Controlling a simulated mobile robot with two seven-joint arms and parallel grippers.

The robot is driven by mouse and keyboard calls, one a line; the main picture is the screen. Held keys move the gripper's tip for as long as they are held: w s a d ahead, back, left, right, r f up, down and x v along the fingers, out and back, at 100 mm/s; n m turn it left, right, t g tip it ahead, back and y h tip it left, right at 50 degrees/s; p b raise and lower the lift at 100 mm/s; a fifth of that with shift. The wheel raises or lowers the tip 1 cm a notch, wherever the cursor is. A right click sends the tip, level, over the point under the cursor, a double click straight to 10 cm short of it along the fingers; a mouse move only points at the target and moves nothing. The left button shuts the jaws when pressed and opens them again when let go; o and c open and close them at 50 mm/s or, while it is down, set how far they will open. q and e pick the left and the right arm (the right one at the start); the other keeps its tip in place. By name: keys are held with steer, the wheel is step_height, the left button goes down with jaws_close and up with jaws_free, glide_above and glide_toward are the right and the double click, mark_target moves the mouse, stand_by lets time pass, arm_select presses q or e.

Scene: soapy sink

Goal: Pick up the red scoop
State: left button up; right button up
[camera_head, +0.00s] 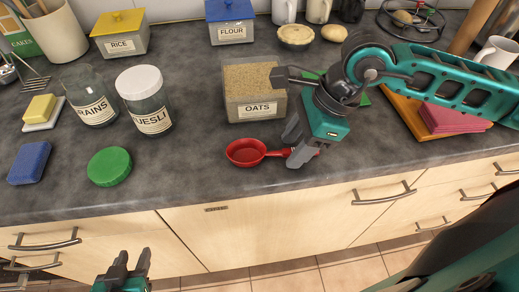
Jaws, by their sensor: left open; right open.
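The red scoop (245,152) lies on the grey counter near its front edge, bowl to the left and handle pointing right. My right gripper (297,145) is open, reaching down at the handle. Its lower finger covers part of the handle, and a bit of red shows beyond it. I cannot tell whether a finger touches the handle. My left gripper (128,266) is open and empty, low in front of the cabinets, well away from the scoop.
The open oats container (257,105) stands just behind the scoop, close to my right gripper. A green lid (110,167), a blue sponge (29,162) and a muesli jar (146,105) are to the left. The counter between lid and scoop is clear.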

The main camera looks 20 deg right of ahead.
steer(key=shift+c, duration=0.2)
stand_by(0.3)
jaws_close()
